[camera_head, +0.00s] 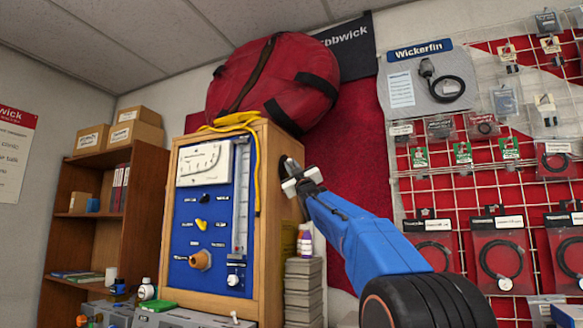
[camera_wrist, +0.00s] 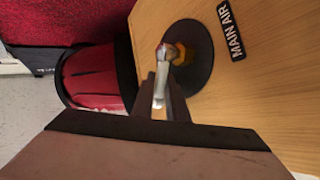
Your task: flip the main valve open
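The main valve sits on the wooden side of the test cabinet. In the wrist view it has a round black plate (camera_wrist: 203,75), a brass-coloured body (camera_wrist: 184,54) and a pale metal lever (camera_wrist: 161,82). A "MAIN AIR" label (camera_wrist: 231,32) is beside it. My gripper (camera_wrist: 165,98) is at the lever, with one finger on each side of it. Whether the fingers press on the lever or stand slightly apart from it is unclear. In the head view my gripper (camera_head: 301,180) is against the cabinet's right side and covers most of the valve.
The wooden cabinet (camera_head: 271,200) carries a blue panel (camera_head: 211,262) with gauges and knobs. Grey stacked boxes (camera_head: 303,290) and a small bottle (camera_head: 305,243) stand just below my gripper. A wire rack (camera_head: 480,195) hangs at right.

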